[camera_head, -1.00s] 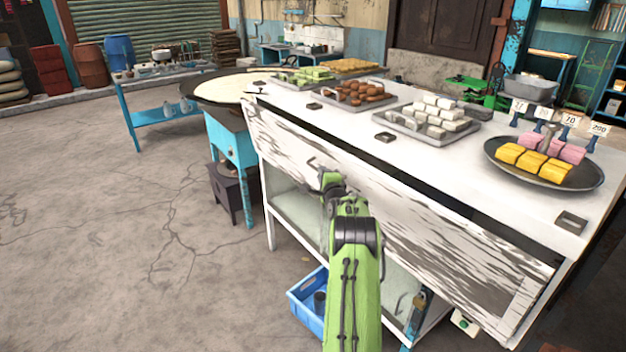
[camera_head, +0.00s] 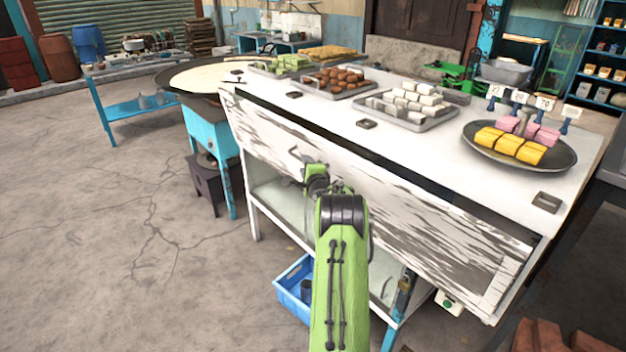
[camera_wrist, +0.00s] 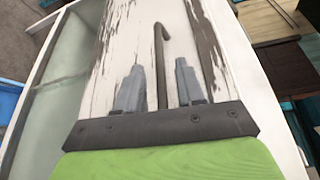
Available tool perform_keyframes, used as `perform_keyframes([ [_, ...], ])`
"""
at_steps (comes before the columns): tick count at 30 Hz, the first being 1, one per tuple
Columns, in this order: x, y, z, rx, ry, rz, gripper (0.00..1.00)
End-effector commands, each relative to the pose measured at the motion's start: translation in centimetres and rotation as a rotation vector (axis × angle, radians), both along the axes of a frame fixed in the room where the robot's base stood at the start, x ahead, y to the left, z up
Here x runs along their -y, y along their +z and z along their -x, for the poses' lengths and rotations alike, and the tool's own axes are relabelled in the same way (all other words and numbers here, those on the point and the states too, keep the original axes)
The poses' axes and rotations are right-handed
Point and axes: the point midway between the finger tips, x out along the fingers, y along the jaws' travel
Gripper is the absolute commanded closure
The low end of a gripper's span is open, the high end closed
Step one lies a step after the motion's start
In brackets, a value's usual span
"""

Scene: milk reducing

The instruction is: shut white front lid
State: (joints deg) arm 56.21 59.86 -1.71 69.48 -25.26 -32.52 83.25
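The white front lid (camera_head: 390,205) is a long weathered panel with peeling paint on the front of the white counter. It leans outward, with a dark gap between its upper edge and the countertop. A bent metal handle (camera_head: 294,154) stands out from it. My gripper (camera_head: 313,172) is in front of the lid by the handle. In the wrist view, my gripper (camera_wrist: 160,80) has its two grey fingers apart, pointing at the lid (camera_wrist: 118,45). The hooked handle (camera_wrist: 159,55) shows between them, with space on both sides. Whether the fingers touch the lid is unclear.
The countertop (camera_head: 400,145) holds trays of sweets and a dark round plate (camera_head: 565,160) with yellow and pink pieces. Below are a glass-fronted shelf and a blue crate (camera_head: 290,285). A round griddle (camera_head: 205,78) stands at the left.

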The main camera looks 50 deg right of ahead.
Motion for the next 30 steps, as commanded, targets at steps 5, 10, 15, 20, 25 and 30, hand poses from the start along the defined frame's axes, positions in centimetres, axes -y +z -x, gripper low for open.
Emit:
perform_keyframes([
  [5,-2.1,0.4,2.9,0.001,-0.003,-0.002,0.62],
  [10,-4.4,0.7,6.1,0.001,-0.003,0.000,0.62],
  [15,-6.6,1.0,8.9,0.004,-0.003,0.001,0.62],
  [20,-7.8,1.2,10.3,0.004,-0.001,0.003,0.62],
  [25,-8.0,1.2,10.5,0.004,0.000,0.004,0.62],
  [30,-8.3,1.4,10.2,-0.004,0.012,0.010,0.73],
])
